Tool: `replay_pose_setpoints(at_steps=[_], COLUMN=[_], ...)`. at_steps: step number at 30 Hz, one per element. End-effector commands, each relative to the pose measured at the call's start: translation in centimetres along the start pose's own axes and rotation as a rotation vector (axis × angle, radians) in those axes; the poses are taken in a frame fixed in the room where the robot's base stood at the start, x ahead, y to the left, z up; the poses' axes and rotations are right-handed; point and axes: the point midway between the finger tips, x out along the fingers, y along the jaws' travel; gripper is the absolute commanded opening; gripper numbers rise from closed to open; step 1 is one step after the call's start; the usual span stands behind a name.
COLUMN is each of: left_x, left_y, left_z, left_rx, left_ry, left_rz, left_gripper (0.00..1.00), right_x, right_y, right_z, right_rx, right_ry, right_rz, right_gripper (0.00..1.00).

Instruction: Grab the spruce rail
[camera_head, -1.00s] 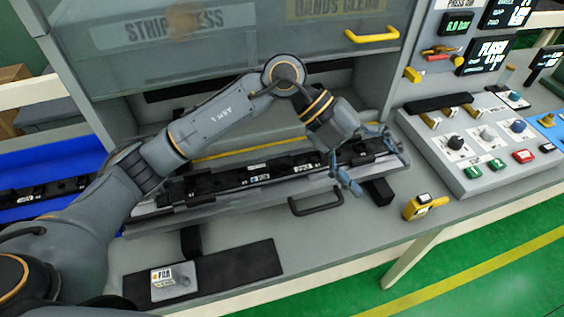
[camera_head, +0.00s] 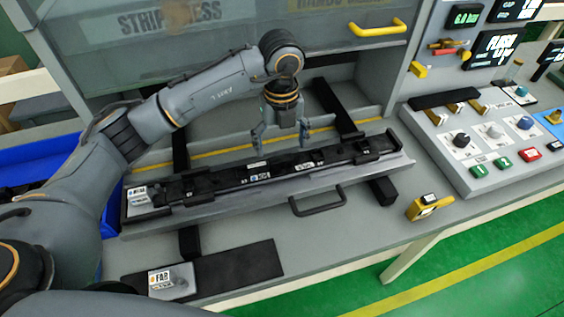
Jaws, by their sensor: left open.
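A long dark rail (camera_head: 232,179) with small white labels lies in the grey fixture tray (camera_head: 215,204) on the bench. It is the only rail seen clearly, and I cannot tell its shade well enough to be sure that it is spruce. My left gripper (camera_head: 281,146) is open and empty, pointing down behind and above the rail, right of its middle. Its two fingers are spread along the rail's length and look apart from it. My right gripper is not in view.
A press with a yellow-handled guard (camera_head: 378,28) stands behind the fixture. A blue bin (camera_head: 40,155) is at left, partly hidden by my arm. A black mat (camera_head: 235,268) lies in front, a yellow device (camera_head: 422,207) at right, and a control panel (camera_head: 470,150) beyond it.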

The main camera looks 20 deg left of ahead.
Motion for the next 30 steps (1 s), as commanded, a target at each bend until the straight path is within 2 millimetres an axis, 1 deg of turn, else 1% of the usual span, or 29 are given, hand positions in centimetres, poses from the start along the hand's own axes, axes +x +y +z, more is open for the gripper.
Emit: replay_pose_setpoints(at_steps=[5, 9, 13, 16, 21, 22, 23, 24, 29, 30], left_x=[1.2, 3.3, 5.0, 5.5, 5.5, 5.5, 5.5, 5.5, 5.5, 5.5], left_y=[0.1, 0.3, 0.2, 0.2, 0.2, 0.2, 0.2, 0.2, 0.2, 0.1], left_z=[0.0, 0.1, 0.1, 0.1, 0.1, 0.1, 0.1, 0.1, 0.1, 0.1], left_rx=[0.000, -0.001, 0.001, 0.001, 0.001, 0.001, 0.001, 0.001, 0.001, 0.001], left_ry=[0.004, 0.004, 0.002, 0.001, 0.000, 0.000, 0.000, 0.000, 0.000, 0.000], left_rz=[0.003, 0.003, 0.001, 0.000, -0.001, -0.001, -0.001, -0.001, -0.001, -0.001], left_gripper=[0.83, 0.83, 0.83, 0.83, 0.83, 0.79, 0.73, 0.65, 0.32, 0.24], right_x=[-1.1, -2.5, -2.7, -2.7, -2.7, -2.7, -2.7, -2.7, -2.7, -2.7], right_y=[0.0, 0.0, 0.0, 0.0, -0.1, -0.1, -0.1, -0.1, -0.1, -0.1], right_z=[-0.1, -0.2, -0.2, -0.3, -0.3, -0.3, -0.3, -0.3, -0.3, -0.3], right_rx=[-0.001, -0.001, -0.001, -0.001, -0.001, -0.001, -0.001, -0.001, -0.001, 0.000], right_ry=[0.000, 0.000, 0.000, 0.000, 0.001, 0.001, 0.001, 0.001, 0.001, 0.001], right_rz=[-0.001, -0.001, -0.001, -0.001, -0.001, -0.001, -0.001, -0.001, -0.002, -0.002], right_gripper=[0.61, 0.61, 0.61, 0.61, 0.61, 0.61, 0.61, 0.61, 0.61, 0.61])
